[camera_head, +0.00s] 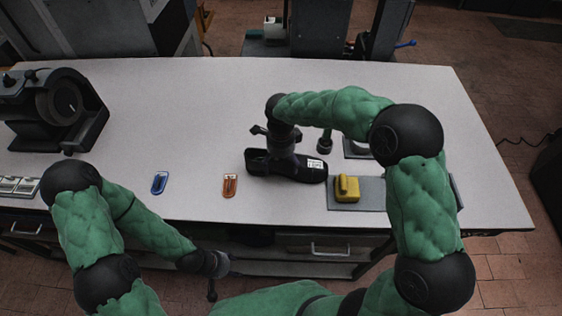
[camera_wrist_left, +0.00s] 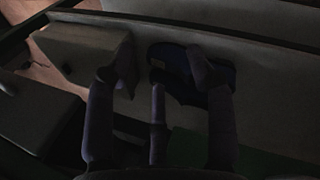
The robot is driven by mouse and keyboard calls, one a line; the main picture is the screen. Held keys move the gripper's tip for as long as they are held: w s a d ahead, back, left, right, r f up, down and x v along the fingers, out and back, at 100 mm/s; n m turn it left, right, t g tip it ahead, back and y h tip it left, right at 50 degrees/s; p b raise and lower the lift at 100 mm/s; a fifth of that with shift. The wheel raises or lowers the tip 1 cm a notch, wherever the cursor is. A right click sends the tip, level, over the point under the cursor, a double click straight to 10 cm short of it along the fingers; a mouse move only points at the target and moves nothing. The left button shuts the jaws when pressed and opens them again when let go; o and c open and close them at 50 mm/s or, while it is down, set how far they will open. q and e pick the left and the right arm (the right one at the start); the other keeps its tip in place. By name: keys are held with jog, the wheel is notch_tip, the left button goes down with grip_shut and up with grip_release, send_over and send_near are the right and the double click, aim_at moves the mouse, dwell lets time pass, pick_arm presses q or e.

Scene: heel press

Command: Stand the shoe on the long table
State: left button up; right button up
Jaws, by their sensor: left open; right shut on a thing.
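The black shoe (camera_head: 262,167), with a white label near its right end, is at the front middle of the long grey-white table (camera_head: 190,110). It lies lengthwise from left to right, sole down as far as I can see. My right gripper (camera_head: 284,152) is shut on the shoe from above and hides its middle. Whether the sole touches the table is hard to tell. My left gripper (camera_head: 214,280) is open and empty, low in front of the table's front edge. Its spread fingers (camera_wrist_left: 160,75) also show in the dark left wrist view.
A yellow block (camera_head: 347,188) sits on a grey mat (camera_head: 372,193) just right of the shoe. An orange tool (camera_head: 230,185) and a blue tool (camera_head: 160,183) lie to the left. A black machine (camera_head: 60,110) stands at the far left. The table's back middle is clear.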

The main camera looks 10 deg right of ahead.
jog(key=o, duration=1.3)
jog(key=shift+f, duration=0.1)
jog(key=shift+r+p, duration=0.5)
jog(key=shift+r, duration=0.15)
notch_tip(320, 180, up, 12)
jog(key=shift+f+p, duration=0.2)
jog(key=shift+p, duration=0.45)
